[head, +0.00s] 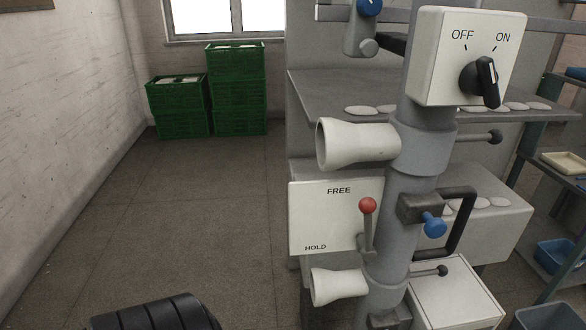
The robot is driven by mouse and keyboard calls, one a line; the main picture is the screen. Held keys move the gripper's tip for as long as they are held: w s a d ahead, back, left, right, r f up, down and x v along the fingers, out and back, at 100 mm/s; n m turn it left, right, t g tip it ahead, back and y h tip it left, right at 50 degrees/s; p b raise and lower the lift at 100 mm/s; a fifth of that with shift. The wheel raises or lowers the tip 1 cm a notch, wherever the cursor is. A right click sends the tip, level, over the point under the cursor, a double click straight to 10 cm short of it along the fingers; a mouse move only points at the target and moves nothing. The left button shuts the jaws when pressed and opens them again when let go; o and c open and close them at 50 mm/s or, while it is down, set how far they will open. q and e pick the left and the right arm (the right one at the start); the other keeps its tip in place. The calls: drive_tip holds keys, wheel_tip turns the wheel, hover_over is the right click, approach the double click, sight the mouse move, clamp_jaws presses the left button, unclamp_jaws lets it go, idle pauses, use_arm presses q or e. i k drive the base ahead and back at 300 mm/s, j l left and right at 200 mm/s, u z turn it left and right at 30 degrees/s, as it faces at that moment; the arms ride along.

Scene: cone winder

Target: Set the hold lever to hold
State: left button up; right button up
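The hold lever (367,206) has a red ball on a short grey stem and stands at the right edge of a white plate (315,217). The plate reads FREE at the top and HOLD at the lower left. The lever's ball points up, level with the upper part of the plate, to the right of and slightly below the word FREE. The stem's foot meets a small grey bracket beside the grey column. Neither gripper can be made out. A black ribbed rounded part, probably mine, shows at the bottom left, apart from the lever.
A grey column (397,235) stands right of the lever, with white cones (352,146) above and below the plate. An OFF/ON switch box (464,57) is on top. A blue knob (433,225) and dark handle stick out right. Green crates (237,92) stand far back; floor at left is clear.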

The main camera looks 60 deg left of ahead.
sight(367, 205)
drive_tip(key=j+u, duration=0.15)
drive_tip(key=u, duration=0.9)
drive_tip(key=k+j, duration=0.05)
